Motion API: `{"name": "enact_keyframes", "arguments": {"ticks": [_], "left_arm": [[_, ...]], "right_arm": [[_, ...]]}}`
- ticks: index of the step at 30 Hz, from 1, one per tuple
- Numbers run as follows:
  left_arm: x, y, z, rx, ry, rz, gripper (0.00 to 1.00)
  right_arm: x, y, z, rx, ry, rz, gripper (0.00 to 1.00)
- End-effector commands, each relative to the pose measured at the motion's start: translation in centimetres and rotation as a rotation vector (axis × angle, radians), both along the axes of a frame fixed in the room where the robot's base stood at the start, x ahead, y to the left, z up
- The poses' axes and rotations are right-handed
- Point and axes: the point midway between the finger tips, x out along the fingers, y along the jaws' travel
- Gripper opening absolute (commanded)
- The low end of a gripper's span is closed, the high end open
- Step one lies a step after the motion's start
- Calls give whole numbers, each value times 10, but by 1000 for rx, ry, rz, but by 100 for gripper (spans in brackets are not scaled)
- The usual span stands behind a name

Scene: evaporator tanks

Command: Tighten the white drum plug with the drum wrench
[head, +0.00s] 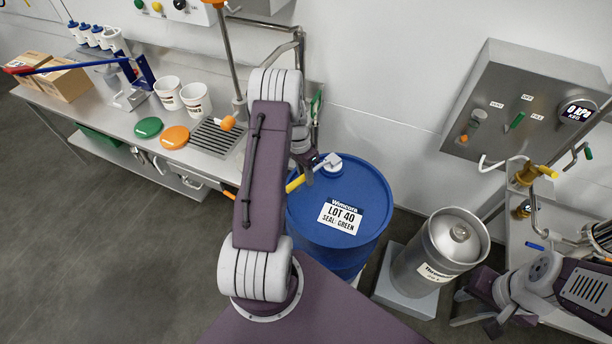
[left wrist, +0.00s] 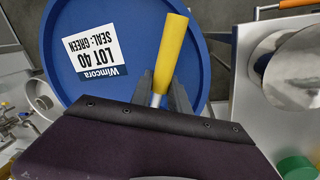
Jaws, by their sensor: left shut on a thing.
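The drum wrench has a yellow handle (head: 295,184) and a grey metal head (head: 328,160). My left gripper (head: 309,172) is shut on the wrench above the far side of the blue drum (head: 362,195). The white drum plug (head: 333,169) is on the drum lid, and the wrench head overlaps it in the head view; I cannot tell whether it is seated on the plug. In the left wrist view the yellow handle (left wrist: 170,52) sticks out past the fingers, and the plug is hidden. My right gripper (head: 478,309) is empty at the lower right, its fingers apart.
A label reading LOT 40, SEAL: GREEN (head: 341,216) is on the drum lid. A steel canister (head: 415,265) stands to the right. A bench at the left holds a green lid (head: 148,127), an orange lid (head: 175,137) and white buckets (head: 196,99). A valve panel (head: 510,110) hangs at the right.

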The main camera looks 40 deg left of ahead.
Motion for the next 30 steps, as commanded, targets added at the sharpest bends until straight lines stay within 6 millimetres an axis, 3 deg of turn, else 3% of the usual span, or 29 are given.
{"name": "enact_keyframes", "arguments": {"ticks": [6,30], "left_arm": [[4,13,-1,1,-2,-94,0],[10,29,0,2,-3,-227,0]], "right_arm": [[0,0,-4,0,0,0,35],[0,0,-7,0,0,0,35]]}}
